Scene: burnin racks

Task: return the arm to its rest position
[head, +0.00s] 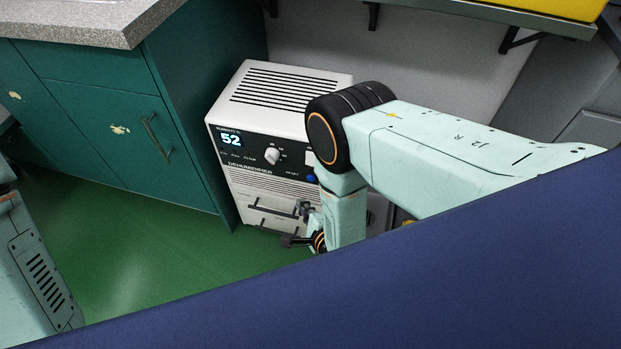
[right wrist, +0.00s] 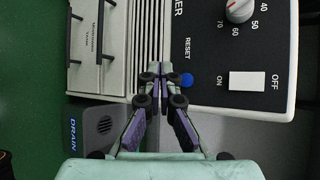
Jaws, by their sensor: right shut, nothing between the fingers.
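My right arm (head: 450,160) comes in from the right in the head view and bends down in front of a white dehumidifier (head: 290,95). My right gripper (head: 300,226) is partly hidden behind its own arm link there. In the right wrist view the right gripper (right wrist: 158,80) has its fingers together with nothing between them. Its tips point at the dehumidifier's front, near the blue reset button (right wrist: 187,80); I cannot tell whether they touch it. My left gripper is not in view.
The dehumidifier's display (head: 231,139) reads 52. A green cabinet (head: 110,120) with a grey countertop (head: 90,22) stands at the left. A shelf (head: 480,12) with a yellow object (head: 560,6) is above. Green floor (head: 130,250) is clear in front of the cabinet. A dark blue surface (head: 400,290) fills the lower right.

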